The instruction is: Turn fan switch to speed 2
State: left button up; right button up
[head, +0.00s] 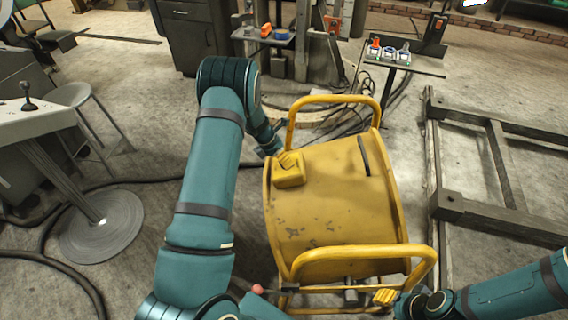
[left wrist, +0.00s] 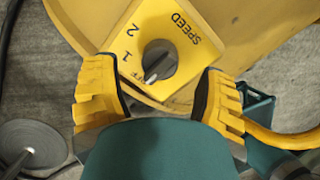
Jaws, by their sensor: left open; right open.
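The yellow drum fan (head: 330,200) stands on the floor in the head view's middle. Its yellow switch box (head: 289,178) is on its left side. In the left wrist view, the switch plate (left wrist: 190,20) shows SPEED, 2, 1 and a partly hidden OFF. The black knob (left wrist: 159,60) has a pale pointer aimed lower left, seemingly towards OFF. My left gripper (left wrist: 160,82) is open, its ridged yellow fingers on either side of the knob; contact cannot be told. My right gripper (head: 386,297) is open and empty by the fan's near handle.
Yellow tubular handles (head: 365,252) rise at the fan's near and far ends. A dark metal frame (head: 490,206) lies right. A stool (head: 75,97) and a round-based table (head: 100,227) stand left. Dark cables cross the floor. A small table (head: 425,66) stands behind.

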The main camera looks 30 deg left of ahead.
pick_arm(q)
jog(key=shift+x, duration=1.4)
jog(key=c, duration=1.2)
jog(key=shift+c, duration=0.2)
